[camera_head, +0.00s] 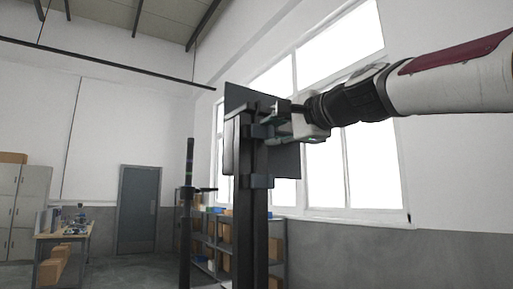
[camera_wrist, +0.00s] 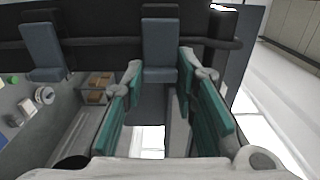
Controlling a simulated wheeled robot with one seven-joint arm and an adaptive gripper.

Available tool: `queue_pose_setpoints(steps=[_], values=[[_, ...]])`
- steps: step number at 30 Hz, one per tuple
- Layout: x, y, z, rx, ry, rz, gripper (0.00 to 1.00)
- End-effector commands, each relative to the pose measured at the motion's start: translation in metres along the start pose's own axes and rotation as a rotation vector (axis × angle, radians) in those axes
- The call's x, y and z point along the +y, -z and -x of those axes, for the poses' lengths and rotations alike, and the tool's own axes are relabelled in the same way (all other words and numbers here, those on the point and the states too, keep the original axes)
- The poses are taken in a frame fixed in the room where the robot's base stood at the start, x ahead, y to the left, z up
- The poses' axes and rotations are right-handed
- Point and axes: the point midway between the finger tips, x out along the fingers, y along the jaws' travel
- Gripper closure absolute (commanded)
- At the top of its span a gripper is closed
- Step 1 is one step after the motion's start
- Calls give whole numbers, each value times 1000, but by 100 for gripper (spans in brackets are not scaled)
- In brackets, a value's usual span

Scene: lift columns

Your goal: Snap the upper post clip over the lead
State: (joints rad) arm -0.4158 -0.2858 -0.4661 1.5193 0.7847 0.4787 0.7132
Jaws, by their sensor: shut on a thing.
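A dark lift column post (camera_head: 248,220) stands mid-picture in the head view. The upper post clip (camera_head: 259,131) is a dark bracket near its top. In the wrist view this clip shows as a grey-blue flap (camera_wrist: 160,43) between my fingers. My gripper (camera_head: 277,128) reaches it from the right, and its teal fingers (camera_wrist: 161,68) are shut on the flap's near end. The black lead (camera_wrist: 105,43) runs across the wrist view along the post, passing at the flap. Whether the flap covers the lead is hard to tell.
A lower clip (camera_head: 259,181) sits further down the post; a similar flap (camera_wrist: 42,48) shows left in the wrist view. A dark panel (camera_head: 286,165) stands behind the post. A second column (camera_head: 187,215), shelves (camera_head: 222,240) and a workbench (camera_head: 62,237) stand farther back.

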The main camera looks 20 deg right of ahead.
Motion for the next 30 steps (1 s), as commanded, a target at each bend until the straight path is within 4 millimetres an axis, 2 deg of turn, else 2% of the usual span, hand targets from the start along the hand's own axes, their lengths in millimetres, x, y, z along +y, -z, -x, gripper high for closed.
queue_pose_setpoints(steps=[14, 15, 18, 26, 30], values=[[1, 1, -1, -29, -2, 2, 100], [1, 1, -1, -29, -2, 2, 71], [1, 1, -1, -29, -1, 2, 53], [0, 1, 0, -29, 0, 2, 53], [0, 1, 7, -29, 1, 1, 53]])
